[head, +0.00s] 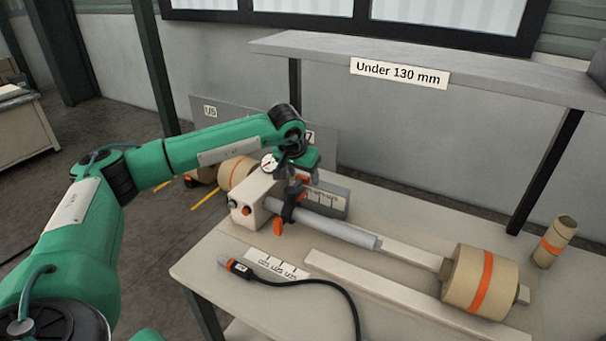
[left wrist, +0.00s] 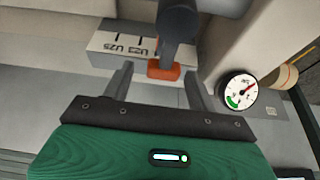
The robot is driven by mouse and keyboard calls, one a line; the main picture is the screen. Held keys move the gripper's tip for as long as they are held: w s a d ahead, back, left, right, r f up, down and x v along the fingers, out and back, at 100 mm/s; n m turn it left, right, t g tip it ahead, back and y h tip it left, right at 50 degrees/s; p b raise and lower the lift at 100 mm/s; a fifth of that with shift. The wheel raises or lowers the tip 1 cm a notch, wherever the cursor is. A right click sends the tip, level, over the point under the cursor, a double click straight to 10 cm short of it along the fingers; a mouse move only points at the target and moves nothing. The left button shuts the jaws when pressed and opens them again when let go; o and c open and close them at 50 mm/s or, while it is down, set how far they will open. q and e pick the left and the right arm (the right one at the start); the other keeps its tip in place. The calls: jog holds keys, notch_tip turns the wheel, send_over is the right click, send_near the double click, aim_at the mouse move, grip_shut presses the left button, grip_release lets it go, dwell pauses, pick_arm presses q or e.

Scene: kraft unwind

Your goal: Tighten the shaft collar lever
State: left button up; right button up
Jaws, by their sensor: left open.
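The grey shaft (head: 335,226) runs out to the right from a pale machine block (head: 250,200). A black collar (head: 289,212) sits around the shaft near the block, with an orange part (head: 278,228) hanging at its front side. My left gripper (head: 297,186) is above the collar, pointing down, and partly hides it. In the left wrist view my left gripper (left wrist: 158,82) is open, its two fingers apart. A black lever-like part (left wrist: 177,25) with an orange end (left wrist: 165,71) shows between the fingers; I cannot tell whether they touch it. My right gripper is not in view.
A dial gauge (left wrist: 237,90) is close to the right finger. A kraft roll (head: 480,282) is at the right, with a smaller roll (head: 556,242) behind. A grey shelf (head: 440,65) hangs above.

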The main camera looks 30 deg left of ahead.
aim_at(293, 188)
pick_arm(q)
jog(key=shift+s+r, duration=0.15)
jog(key=shift+r, duration=0.25)
jog(key=b+v, duration=0.2)
jog(key=v, duration=1.1)
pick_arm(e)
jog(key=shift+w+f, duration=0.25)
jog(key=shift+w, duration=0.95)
pick_arm(q)
jog(key=shift+d+f, duration=0.1)
